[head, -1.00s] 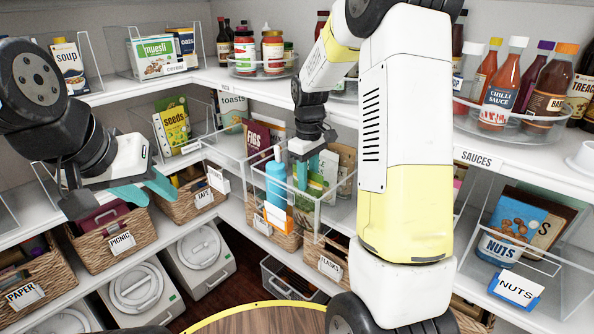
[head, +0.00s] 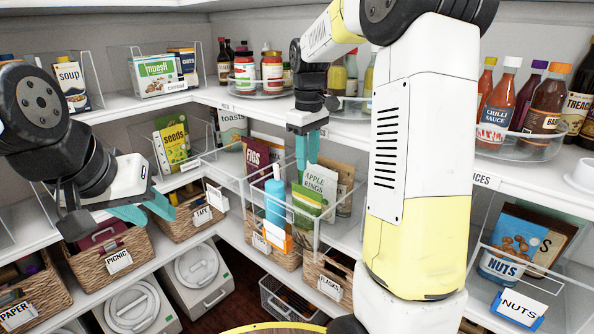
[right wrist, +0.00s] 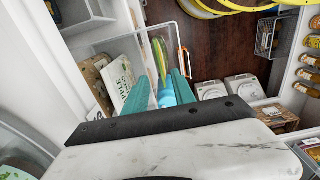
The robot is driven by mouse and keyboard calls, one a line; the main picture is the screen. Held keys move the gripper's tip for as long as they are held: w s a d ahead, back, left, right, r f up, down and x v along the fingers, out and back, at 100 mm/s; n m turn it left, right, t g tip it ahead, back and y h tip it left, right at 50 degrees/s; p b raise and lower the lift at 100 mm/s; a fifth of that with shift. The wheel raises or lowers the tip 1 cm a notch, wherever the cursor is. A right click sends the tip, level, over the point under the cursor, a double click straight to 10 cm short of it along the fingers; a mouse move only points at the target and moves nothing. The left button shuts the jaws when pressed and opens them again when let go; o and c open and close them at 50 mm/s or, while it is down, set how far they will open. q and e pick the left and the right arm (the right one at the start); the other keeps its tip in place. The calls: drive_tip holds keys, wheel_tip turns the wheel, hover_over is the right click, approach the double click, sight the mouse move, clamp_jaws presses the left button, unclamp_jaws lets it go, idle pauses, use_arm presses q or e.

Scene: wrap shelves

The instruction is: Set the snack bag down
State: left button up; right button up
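A white and green "Apple Rings" snack bag (head: 314,188) stands in a clear bin (head: 330,236) on the middle shelf. It also shows left of the fingers in the right wrist view (right wrist: 119,82). My right gripper (head: 307,150) is above the bin, fingers pointing down beside the bag's top. In the right wrist view its two teal fingers (right wrist: 166,88) are apart, with no bag clamped between them. A green bag and a blue bottle (head: 275,202) show beyond the fingers. My left gripper (head: 146,209) is open and empty at the left, in front of the baskets.
A "Figs" bag (head: 255,156) and brown pouches stand near the snack bag. Clear bin walls surround them. Sauce bottles (head: 497,105) stand on the upper shelf at right. A clear bin with a nuts bag (head: 512,250) is at lower right. Wicker baskets (head: 112,262) line the lower shelf.

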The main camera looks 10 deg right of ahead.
drive_tip(key=s+a+r+m+t+y, duration=0.1)
drive_tip(key=s+r+m+t, duration=0.1)
drive_tip(key=s, duration=0.9)
drive_tip(key=s+a+r+m+t+y, duration=0.1)
drive_tip(key=s+m+t, duration=0.3)
drive_tip(key=s, duration=0.8)
drive_tip(key=shift+a+r+m, duration=0.45)
drive_tip(key=shift+a+m, duration=0.05)
drive_tip(key=shift+a, duration=0.05)
